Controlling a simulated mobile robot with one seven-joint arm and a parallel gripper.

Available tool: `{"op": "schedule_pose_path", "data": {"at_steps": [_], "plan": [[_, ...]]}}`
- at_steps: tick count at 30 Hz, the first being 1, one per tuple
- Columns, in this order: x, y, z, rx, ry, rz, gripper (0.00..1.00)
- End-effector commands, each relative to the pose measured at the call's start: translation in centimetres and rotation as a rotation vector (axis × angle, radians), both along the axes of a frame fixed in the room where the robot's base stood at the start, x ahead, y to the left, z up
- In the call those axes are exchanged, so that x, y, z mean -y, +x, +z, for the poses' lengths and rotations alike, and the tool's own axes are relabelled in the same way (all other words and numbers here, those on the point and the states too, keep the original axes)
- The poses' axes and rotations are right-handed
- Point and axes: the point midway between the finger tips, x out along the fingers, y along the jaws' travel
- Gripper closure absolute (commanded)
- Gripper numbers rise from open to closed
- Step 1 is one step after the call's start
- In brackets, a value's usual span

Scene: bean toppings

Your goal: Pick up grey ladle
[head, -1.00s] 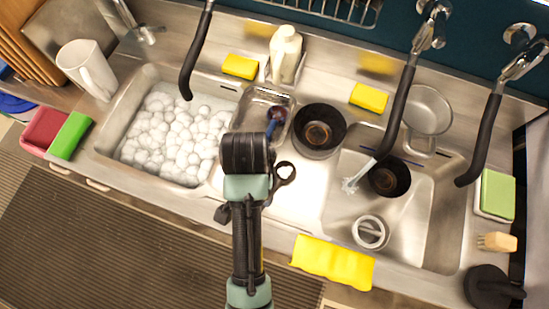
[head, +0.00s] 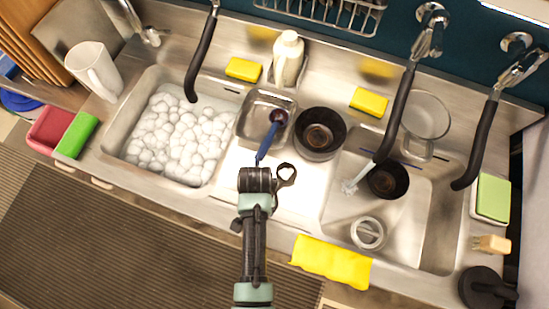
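I cannot pick out a grey ladle for certain. A long-handled utensil (head: 264,147) with a dark blue handle leans in a square metal container (head: 250,128) at the middle of the sink unit. Its head, in the container, is small and dark, so I cannot tell if it is a ladle. My gripper (head: 256,179) is seen from above at the end of my arm, just below the lower end of that handle in the picture. Its fingers are hidden, so neither their opening nor any contact shows.
A black pot (head: 319,134) stands right of the container. The left basin (head: 128,112) holds white foam; the right basin (head: 432,205) holds a black bowl (head: 388,179). A black ring-shaped part (head: 287,172) shows beside my wrist. A yellow cloth (head: 331,262) hangs over the front edge.

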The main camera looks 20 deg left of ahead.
Motion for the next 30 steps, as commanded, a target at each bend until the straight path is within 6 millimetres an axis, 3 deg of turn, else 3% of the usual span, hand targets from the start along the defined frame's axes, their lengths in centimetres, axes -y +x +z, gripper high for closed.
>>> {"op": "schedule_pose_path", "data": {"at_steps": [10,21,30], "plan": [[-0.01,0.03,-0.66,0.001,0.001,0.000,0.35],[0.00,0.01,-0.64,0.001,0.000,0.000,1.00],[0.00,0.02,-0.63,0.001,0.000,0.000,1.00]]}}
